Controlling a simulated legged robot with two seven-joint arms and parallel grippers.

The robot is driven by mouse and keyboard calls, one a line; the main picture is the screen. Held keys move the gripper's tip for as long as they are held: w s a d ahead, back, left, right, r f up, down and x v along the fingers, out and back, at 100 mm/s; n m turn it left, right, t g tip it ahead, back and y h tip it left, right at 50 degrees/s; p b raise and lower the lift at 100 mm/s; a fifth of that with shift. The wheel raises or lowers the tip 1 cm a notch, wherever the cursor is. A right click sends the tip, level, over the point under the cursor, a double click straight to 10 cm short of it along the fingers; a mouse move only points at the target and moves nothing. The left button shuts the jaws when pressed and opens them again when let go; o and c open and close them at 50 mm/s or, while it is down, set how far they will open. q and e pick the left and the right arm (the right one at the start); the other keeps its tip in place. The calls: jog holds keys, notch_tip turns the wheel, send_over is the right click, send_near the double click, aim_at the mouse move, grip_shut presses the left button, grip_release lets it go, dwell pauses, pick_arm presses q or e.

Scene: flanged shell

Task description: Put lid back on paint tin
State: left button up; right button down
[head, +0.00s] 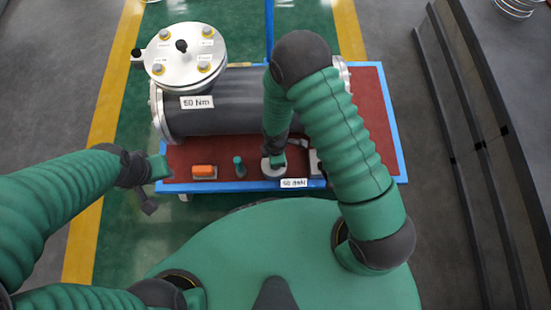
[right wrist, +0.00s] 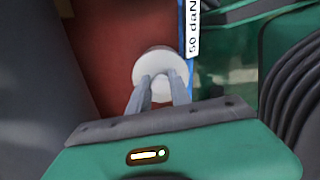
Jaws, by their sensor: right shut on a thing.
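A pale round piece (head: 270,172), by its look the paint tin or its lid, is at the front of the red bench top. My right gripper (head: 276,160) is over it. In the right wrist view the right gripper (right wrist: 160,82) has its grey fingers close together on the pale round piece (right wrist: 160,66). I cannot tell lid from tin, or whether a gap lies between them. My left gripper (head: 158,168) is at the bench's left front corner, away from the pale piece. Its fingers are too small and dark to read.
The blue-edged red bench (head: 382,130) carries a large dark flanged shell (head: 235,110) with a bolted round cover (head: 184,55). An orange block (head: 204,171) and a small green item (head: 239,166) stand left of the pale piece. A pale box (head: 316,163) is close on its right.

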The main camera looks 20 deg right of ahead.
jog(key=c, duration=1.1)
grip_release()
jog(key=o, duration=0.5)
jog(key=shift+r, duration=0.1)
notch_tip(320, 180, up, 7)
jog(key=p, duration=0.7)
jog(key=shift+c, duration=0.7)
grip_shut()
